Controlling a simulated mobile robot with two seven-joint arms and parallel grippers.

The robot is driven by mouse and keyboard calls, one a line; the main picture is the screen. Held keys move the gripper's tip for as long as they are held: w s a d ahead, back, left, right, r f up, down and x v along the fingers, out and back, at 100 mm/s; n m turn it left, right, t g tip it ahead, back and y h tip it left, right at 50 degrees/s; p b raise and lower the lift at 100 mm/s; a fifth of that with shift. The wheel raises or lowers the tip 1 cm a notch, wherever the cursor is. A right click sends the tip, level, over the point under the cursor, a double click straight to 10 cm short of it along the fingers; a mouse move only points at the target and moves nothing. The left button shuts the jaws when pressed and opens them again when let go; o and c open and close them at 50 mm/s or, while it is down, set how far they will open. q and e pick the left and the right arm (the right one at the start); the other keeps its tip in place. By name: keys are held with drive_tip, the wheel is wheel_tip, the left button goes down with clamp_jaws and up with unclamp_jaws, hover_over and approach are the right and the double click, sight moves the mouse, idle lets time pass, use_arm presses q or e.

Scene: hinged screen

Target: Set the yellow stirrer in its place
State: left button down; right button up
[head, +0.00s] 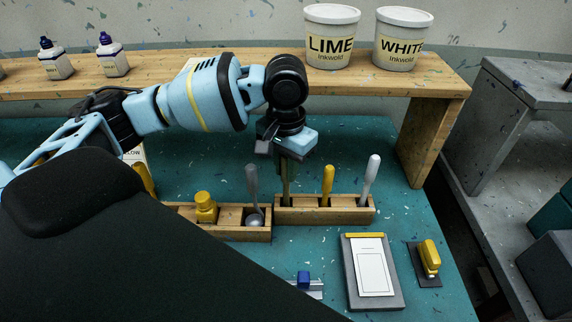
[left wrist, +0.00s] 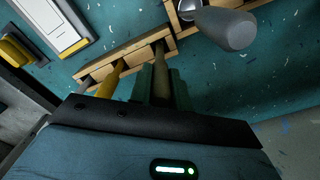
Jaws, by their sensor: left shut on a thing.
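My left gripper (head: 287,162) is shut on an olive-brown handle (head: 286,188), upright at the left end of a wooden rack (head: 310,216). The handle also shows between the fingers in the left wrist view (left wrist: 160,58); its lower end is hidden in the rack. A yellow-handled stirrer (head: 328,180) stands in the same rack, just right of the gripper, untouched. It also shows in the left wrist view (left wrist: 108,82). A white handle (head: 371,172) stands at the rack's right end. Another yellow handle (head: 145,181) is partly hidden at far left. My right gripper is not in view.
A clipboard-like board (head: 393,295) and a yellow-handled tool (head: 429,257) lie in front. A wooden shelf (head: 440,92) with tubs stands behind.

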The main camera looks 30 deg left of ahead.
use_arm(q)
drive_tip(key=c, duration=1.2)
unclamp_jaws()
drive_tip(key=shift+c, duration=0.2)
drive_tip(key=shift+r, duration=3.9)
